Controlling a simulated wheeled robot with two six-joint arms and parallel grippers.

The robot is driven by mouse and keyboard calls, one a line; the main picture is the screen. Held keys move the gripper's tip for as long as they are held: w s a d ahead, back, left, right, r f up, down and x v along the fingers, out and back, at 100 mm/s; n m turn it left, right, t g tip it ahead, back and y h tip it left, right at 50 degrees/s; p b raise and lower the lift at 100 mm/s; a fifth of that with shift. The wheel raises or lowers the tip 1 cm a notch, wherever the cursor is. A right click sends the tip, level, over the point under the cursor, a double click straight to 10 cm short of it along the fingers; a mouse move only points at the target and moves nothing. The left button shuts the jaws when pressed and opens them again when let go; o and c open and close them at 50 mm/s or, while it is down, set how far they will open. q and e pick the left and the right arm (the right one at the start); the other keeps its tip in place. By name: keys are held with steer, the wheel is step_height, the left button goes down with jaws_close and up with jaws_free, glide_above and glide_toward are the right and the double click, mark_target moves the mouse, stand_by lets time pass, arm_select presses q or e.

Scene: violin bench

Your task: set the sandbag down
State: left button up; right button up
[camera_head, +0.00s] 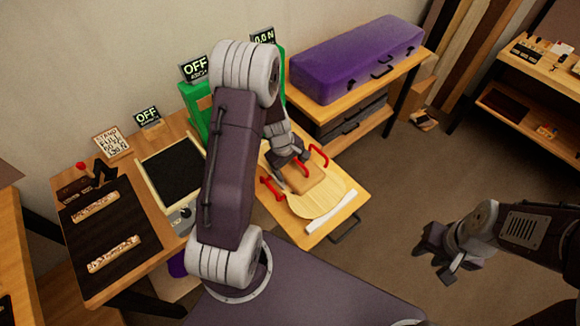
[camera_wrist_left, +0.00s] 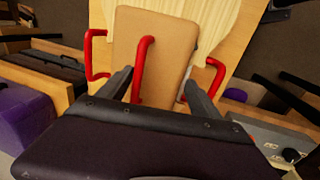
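The tan sandbag (camera_head: 318,184) appears to lie on the pale violin plate (camera_head: 313,207) on the wooden board at the bench's right end. In the left wrist view, the sandbag (camera_wrist_left: 155,40) fills the middle, with a red clamp (camera_wrist_left: 144,70) crossing in front of it. My left gripper (camera_head: 300,160) is low at the sandbag's far end. Its fingers (camera_wrist_left: 160,85) are spread apart near the bag's near end in the wrist view; I cannot tell whether they touch it. My right gripper (camera_head: 432,262) hangs open and empty over the floor at right.
Red clamps (camera_head: 271,187) stand beside the sandbag. A white strip (camera_head: 333,212) lies at the board's front edge. A purple case (camera_head: 358,58) rests on a cabinet behind. A green frame (camera_head: 196,106) and a dark panel (camera_head: 172,172) are left of my left arm. Floor at right is clear.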

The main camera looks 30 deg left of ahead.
arm_select(q)
steer(key=shift+o, duration=0.7)
steer(key=shift+r, duration=0.1)
steer(key=shift+r, duration=0.25)
step_height(320, 180, up, 11)
steer(key=s+p, duration=0.2)
steer(key=p, duration=0.1)
steer(key=s+d+m+b, duration=0.1)
steer(key=s+d+m, duration=0.6)
steer(key=s+m, duration=0.3)
steer(key=shift+s+d+m+g+y+b, duration=0.3)
steer(key=shift+s+m+g+b, duration=0.1)
steer(key=shift+m, duration=1.3)
